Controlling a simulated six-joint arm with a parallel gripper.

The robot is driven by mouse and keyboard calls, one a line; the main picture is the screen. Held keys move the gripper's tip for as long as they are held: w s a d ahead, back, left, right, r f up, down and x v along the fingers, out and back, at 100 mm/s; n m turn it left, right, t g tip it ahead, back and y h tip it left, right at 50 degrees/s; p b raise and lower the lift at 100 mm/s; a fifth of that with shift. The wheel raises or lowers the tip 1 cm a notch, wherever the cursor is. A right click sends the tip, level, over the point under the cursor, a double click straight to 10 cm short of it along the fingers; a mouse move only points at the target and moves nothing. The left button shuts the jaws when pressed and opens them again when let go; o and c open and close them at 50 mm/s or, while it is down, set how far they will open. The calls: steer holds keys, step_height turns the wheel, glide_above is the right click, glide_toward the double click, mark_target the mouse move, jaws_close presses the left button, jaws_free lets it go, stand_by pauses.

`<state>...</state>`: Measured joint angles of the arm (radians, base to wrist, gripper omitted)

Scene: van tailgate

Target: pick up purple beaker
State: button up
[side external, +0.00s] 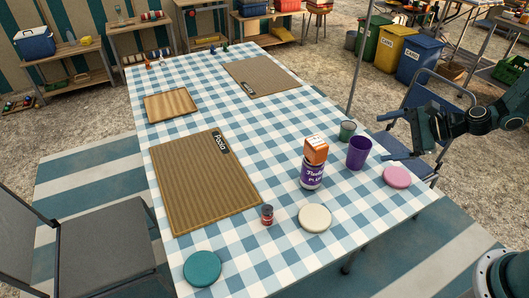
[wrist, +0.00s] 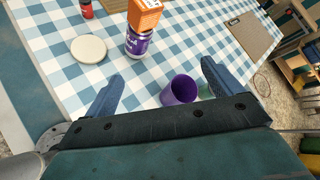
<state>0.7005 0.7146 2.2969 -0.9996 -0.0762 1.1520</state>
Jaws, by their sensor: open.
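The purple beaker (side external: 359,153) stands upright on the checked tablecloth, near the table's right corner in the side view. In the wrist view the beaker (wrist: 180,90) shows its open mouth, ahead of my gripper and between the lines of its two fingers. My gripper (side external: 388,137) is open and empty, to the right of the beaker and apart from it. In the wrist view its fingers (wrist: 162,76) are spread wide.
A purple jar (side external: 312,175) with an orange box (side external: 316,149) on top stands left of the beaker. A green cup (side external: 347,131) is close behind it, and a pink disc (side external: 397,177) lies to its right. A cream disc (side external: 315,218) and small red jar (side external: 267,215) are nearer.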

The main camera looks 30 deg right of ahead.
steer(key=d+f+m+t+h, duration=0.2)
steer(key=d+f+m+t, duration=0.2)
steer(key=d+f+m, duration=0.3)
steer(key=m, duration=0.3)
steer(key=shift+d+f+m, duration=0.15)
steer(key=shift+f+m, duration=0.15)
steer(key=shift+m, duration=0.1)
steer(key=shift+w, duration=0.15)
glide_toward(351, 142)
steer(key=shift+x, duration=1.6)
steer(key=shift+w, duration=0.15)
steer(key=shift+x, duration=2.45)
